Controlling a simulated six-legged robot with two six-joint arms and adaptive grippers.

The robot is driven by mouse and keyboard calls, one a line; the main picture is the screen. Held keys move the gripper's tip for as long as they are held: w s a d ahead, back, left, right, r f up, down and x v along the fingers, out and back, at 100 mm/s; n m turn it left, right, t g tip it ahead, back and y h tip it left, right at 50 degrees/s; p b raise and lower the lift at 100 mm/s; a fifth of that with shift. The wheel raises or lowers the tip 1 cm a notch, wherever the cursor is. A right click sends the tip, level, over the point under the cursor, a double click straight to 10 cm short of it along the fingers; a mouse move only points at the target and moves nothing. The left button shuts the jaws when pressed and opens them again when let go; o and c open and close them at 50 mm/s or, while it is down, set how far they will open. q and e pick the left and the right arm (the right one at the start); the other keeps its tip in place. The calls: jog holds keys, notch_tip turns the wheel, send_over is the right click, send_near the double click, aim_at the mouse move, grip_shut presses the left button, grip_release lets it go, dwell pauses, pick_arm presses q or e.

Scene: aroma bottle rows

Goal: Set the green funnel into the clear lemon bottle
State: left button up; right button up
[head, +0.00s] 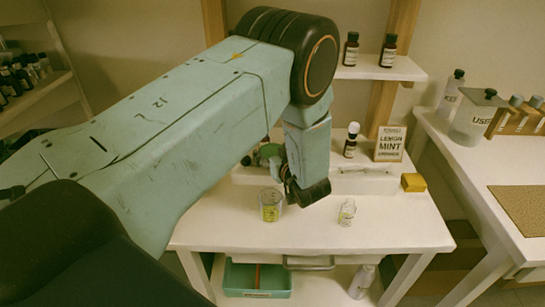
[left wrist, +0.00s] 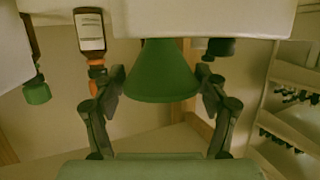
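The green funnel (left wrist: 160,72) fills the middle of the left wrist view, wide rim towards my palm side of the picture. In the head view a green part of it (head: 268,151) shows by the raised back shelf, partly behind my arm. My left gripper (left wrist: 160,88) has its fingers spread, one on each side of the funnel; small gaps seem to remain. In the head view the left gripper (head: 287,180) is beside the shelf. A small clear bottle (head: 347,212) stands upright on the table's right half; its label is too small to read. My right gripper is out of view.
A beaker with yellowish contents (head: 271,206) stands left on the white table (head: 400,228). A lemon mint sign (head: 390,144), a dark bottle (head: 351,140) and a yellow block (head: 413,182) are at the back. A brown labelled bottle (left wrist: 90,32) is beside the funnel.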

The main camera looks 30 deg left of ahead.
pick_arm(q)
jog(key=shift+a, duration=0.1)
jog(key=c, duration=0.5)
